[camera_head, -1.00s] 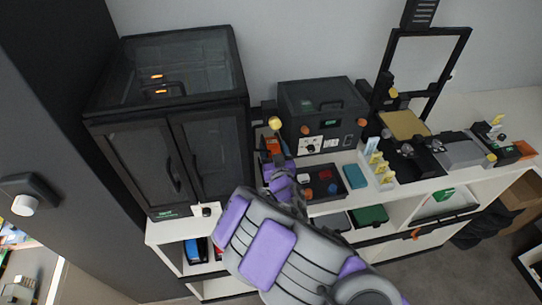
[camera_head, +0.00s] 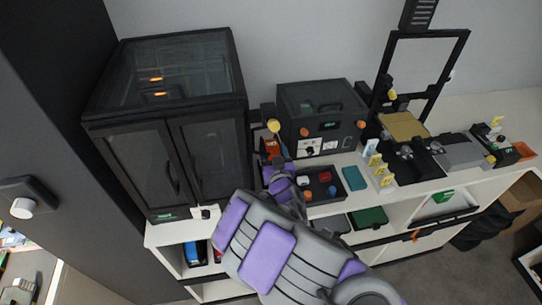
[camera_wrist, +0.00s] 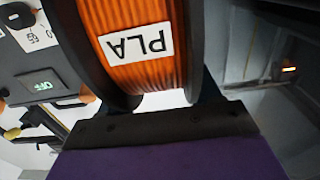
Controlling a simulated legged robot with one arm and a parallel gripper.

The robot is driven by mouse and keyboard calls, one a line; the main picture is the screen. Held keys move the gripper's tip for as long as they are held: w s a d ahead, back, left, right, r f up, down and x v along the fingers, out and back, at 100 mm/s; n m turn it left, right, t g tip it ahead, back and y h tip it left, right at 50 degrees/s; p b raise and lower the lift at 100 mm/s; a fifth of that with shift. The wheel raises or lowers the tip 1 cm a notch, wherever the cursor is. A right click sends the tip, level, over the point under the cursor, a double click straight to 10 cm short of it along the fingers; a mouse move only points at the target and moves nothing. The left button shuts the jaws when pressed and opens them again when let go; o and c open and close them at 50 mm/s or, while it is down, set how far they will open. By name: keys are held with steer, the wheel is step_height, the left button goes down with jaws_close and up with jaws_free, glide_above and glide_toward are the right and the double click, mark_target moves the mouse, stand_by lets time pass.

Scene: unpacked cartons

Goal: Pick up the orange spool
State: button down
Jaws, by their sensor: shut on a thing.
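The orange spool (camera_wrist: 150,75) fills the upper middle of the wrist view, with a white "PLA" label and dark flanges. My gripper (camera_wrist: 155,115) is shut on it; its dark bar and purple part lie across the bottom of that view. In the head view my gripper (camera_head: 277,158) is over the counter between the dark cabinet and the dark box-shaped machine. Only a small orange part of the spool (camera_head: 270,147) shows there, beyond my gripper. I cannot tell whether the spool still touches the counter.
A tall dark cabinet (camera_head: 175,130) with glass doors stands close on the left. A dark machine (camera_head: 323,118) is close on the right. A black tray of small parts (camera_head: 338,196) lies in front of it. A teal block (camera_head: 354,178) and yellow-marked pieces (camera_head: 376,166) stand farther right.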

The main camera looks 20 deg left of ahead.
steer(key=shift+r, duration=0.1)
step_height(320, 180, up, 10)
steer(key=shift+f+p, duration=0.1)
steer(key=shift+p, duration=0.75)
